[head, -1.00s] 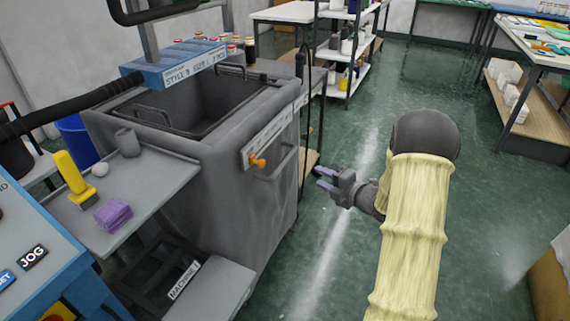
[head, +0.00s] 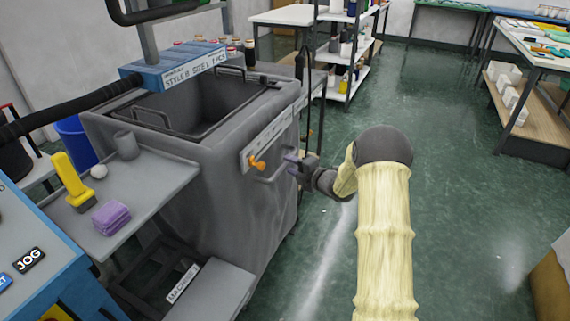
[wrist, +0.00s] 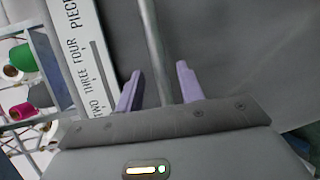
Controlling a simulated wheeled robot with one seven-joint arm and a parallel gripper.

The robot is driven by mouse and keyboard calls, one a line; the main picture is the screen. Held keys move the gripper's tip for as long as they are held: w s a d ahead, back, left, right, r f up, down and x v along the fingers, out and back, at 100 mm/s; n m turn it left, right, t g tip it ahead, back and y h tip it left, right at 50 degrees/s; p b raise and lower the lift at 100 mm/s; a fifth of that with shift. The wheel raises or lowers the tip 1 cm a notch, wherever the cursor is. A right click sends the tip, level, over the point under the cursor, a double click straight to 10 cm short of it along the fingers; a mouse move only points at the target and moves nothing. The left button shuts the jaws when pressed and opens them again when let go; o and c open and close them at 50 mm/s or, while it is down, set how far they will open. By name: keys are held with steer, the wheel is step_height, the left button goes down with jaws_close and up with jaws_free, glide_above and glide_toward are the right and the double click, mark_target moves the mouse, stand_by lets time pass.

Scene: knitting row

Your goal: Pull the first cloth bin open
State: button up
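The grey cloth bin (head: 225,185) stands left of centre in the head view, with an open top and a metal handle bar (head: 280,164) on its right face. The bar also shows in the wrist view (wrist: 153,45), running between my two purple fingers. My gripper (head: 292,157) is at the bar's right end in the head view. In the wrist view the fingers (wrist: 160,92) stand apart on either side of the bar, with gaps showing. An orange knob (head: 257,163) sits on a label strip beside the handle.
A side shelf (head: 140,190) left of the bin holds a yellow tool and a purple cloth stack. Racks with thread cones (head: 345,60) stand behind. The green floor (head: 450,200) to the right is clear. A work table (head: 530,50) stands at far right.

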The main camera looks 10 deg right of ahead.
mark_target(285, 163)
steer(key=shift+x, duration=1.9)
jaws_close()
